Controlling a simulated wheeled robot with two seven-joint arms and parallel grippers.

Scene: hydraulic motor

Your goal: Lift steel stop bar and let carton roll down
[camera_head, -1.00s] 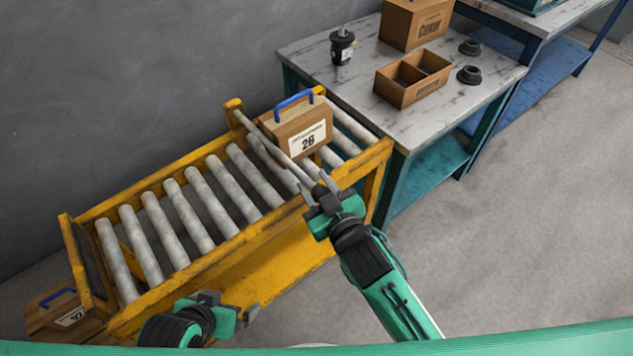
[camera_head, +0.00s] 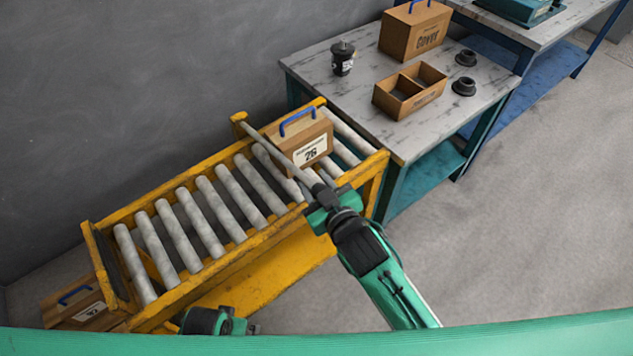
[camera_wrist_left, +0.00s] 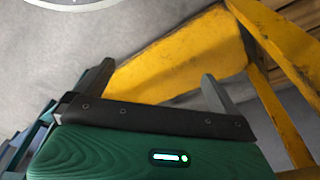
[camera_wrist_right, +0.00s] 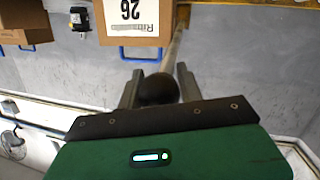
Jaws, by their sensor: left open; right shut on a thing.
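The carton (camera_head: 300,140) marked 26, with a blue handle, sits on the upper rollers of the yellow conveyor (camera_head: 250,240). The steel stop bar (camera_head: 277,152) runs slantwise across the conveyor along the carton's lower side. In the head view I cannot tell if bar and carton touch. My right gripper (camera_head: 318,192) is at the bar's near end. In the right wrist view (camera_wrist_right: 158,82) its fingers are shut on the bar's dark rounded end (camera_wrist_right: 158,91). My left gripper (camera_wrist_left: 155,85) is open and empty beside the yellow frame; its fingers are mostly hidden in the head view.
The rollers (camera_head: 205,205) below the bar are clear. Another carton (camera_head: 85,300) with a blue handle is at the conveyor's low end. A marble-topped bench (camera_head: 330,80) behind holds a motor part (camera_head: 342,58), a divided box (camera_head: 410,92), a cover box (camera_head: 413,32) and two black rings.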

